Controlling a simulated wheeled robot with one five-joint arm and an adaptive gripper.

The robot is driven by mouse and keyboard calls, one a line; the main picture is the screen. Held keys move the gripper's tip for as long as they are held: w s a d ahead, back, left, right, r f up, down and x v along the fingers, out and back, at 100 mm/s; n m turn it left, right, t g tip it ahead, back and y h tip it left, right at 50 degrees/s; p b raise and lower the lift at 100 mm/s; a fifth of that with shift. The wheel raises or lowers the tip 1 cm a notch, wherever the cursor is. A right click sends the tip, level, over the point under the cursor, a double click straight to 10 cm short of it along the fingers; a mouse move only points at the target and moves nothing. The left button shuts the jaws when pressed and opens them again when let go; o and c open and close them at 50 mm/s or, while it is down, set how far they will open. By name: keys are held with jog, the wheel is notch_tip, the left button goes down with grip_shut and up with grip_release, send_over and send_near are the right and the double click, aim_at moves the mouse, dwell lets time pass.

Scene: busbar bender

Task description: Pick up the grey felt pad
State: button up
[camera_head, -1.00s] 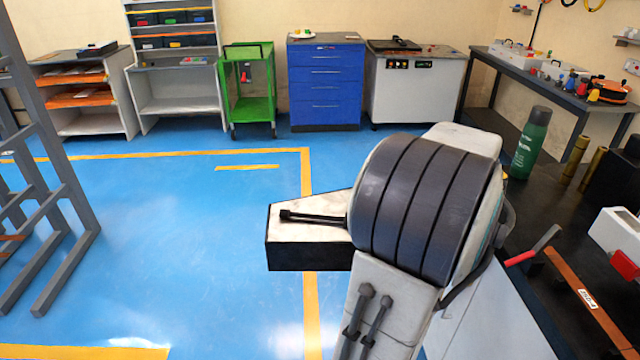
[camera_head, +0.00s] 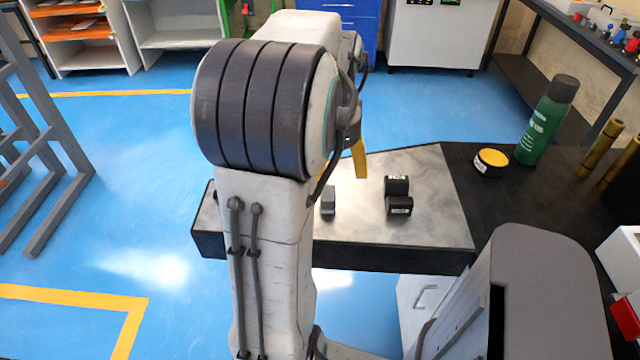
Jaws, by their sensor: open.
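A small grey piece (camera_head: 328,203), which may be the grey felt pad, lies on the pale grey plate at the near end of the bench, just right of my arm. It is partly small and hard to make out. My gripper (camera_head: 357,155) is mostly hidden behind my arm. One yellow finger shows, pointing down above the plate, above and right of the grey piece and apart from it. The gripper is open, and nothing shows in it.
A yellow-topped round tin (camera_head: 491,162) and a green bottle (camera_head: 546,122) stand farther right on the black bench.

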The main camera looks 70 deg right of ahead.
aim_at(330, 192)
jog(key=shift+m, duration=0.4)
jog(key=shift+a+m, duration=0.45)
jog(key=shift+m, duration=0.45)
jog(key=shift+a+m+y, duration=0.15)
jog(key=shift+m+y, duration=0.15)
jog(key=shift+m, duration=0.9)
jog(key=shift+f, duration=3.65)
jog(key=c, duration=1.4)
jog(key=shift+c, duration=0.2)
